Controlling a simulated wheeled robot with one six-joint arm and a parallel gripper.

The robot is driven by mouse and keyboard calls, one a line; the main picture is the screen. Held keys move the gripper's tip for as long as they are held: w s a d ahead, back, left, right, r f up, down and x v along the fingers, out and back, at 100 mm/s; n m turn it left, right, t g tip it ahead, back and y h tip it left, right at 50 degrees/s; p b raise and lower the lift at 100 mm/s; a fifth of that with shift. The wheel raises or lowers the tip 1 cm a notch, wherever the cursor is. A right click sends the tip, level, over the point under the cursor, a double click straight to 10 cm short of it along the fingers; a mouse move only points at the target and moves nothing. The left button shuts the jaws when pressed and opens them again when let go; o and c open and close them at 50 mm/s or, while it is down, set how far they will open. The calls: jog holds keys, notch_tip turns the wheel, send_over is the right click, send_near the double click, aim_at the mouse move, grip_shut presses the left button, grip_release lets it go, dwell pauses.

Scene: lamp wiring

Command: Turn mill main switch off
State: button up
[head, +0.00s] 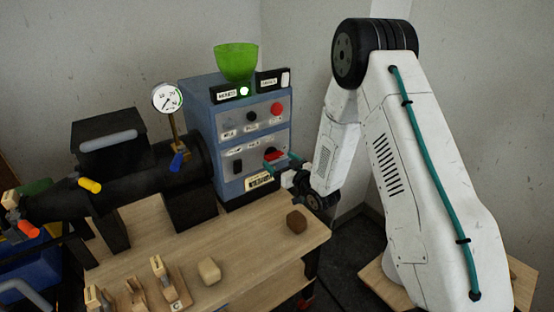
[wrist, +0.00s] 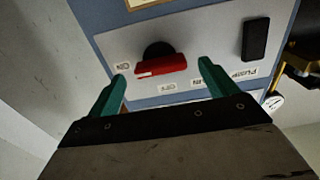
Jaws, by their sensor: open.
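The blue control box (head: 231,127) stands at the back of the bench. Its lower panel carries a red rotary switch handle (head: 273,155) on a dark round base. In the wrist view the red handle (wrist: 160,66) lies nearly level, with a white mark at its left end towards a small label (wrist: 122,66); another label (wrist: 167,87) sits below it. The label text is too small to read surely. My gripper (head: 287,165) is in front of this panel. In the wrist view its two teal fingers (wrist: 162,70) are spread, one on each side of the handle, with visible gaps.
A black rocker switch (wrist: 256,39) sits beside the handle. The upper panel has a red button (head: 277,108). A green bowl (head: 236,60) tops the box. A gauge (head: 167,97) and black machine stand left.

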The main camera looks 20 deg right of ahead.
aim_at(273, 155)
jog(key=shift+x, duration=1.3)
jog(key=c, duration=1)
